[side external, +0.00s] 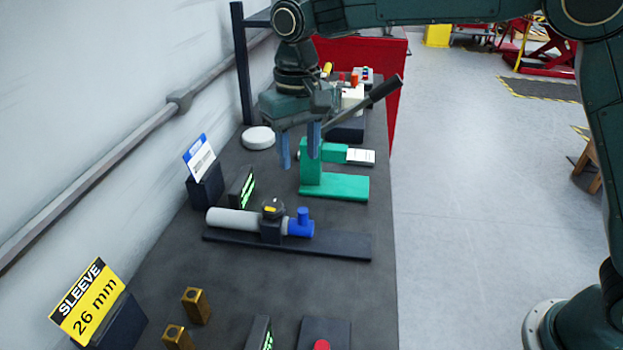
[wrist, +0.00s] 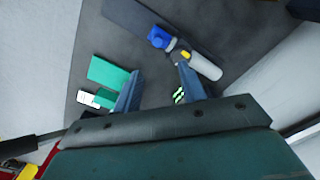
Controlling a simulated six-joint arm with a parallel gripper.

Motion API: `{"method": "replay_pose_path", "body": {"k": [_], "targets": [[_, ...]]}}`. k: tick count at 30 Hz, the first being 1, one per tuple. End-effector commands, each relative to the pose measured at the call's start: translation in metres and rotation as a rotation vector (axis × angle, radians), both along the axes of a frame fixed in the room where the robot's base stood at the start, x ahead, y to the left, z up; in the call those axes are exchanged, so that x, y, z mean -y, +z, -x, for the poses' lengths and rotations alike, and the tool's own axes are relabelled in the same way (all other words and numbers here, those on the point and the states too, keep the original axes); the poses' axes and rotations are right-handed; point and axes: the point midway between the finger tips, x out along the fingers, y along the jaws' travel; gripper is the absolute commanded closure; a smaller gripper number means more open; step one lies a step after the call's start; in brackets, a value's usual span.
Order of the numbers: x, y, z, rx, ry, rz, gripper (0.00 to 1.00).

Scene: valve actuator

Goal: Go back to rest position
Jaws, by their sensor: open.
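My gripper (side external: 299,147) hangs above the dark bench, pointing down, with its two blue fingers apart and nothing between them. In the side view it is above and behind the valve assembly, left of the green press. The valve assembly has a pale grey cylinder (side external: 235,221), a dark body with a yellow mark (side external: 271,220) and a blue end piece (side external: 299,223), lying on a dark base plate (side external: 345,245). In the wrist view the open fingers (wrist: 158,85) show with the blue piece (wrist: 160,37) and grey cylinder (wrist: 205,66) beyond them.
The green press (side external: 335,186) with a black-handled lever (side external: 383,88) stands close right of my gripper. A white round disc (side external: 258,138) lies behind left. Brass blocks (side external: 196,305), a "SLEEVE 26 mm" sign (side external: 85,300) and a red button (side external: 321,345) are in front. The wall borders the left.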

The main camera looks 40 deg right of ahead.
Motion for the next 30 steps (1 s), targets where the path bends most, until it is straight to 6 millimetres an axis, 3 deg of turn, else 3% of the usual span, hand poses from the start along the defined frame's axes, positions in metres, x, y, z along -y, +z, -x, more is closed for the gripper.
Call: {"method": "replay_pose_path", "body": {"k": [5,11,21,30], "targets": [[0.007,0.007,0.005,0.011,-0.001,-0.004,0.59],[0.031,0.028,0.02,0.048,-0.003,-0.018,0.59],[0.087,0.066,0.073,0.144,-0.004,-0.041,0.59],[0.13,0.083,0.13,0.235,-0.004,-0.048,0.59]]}}
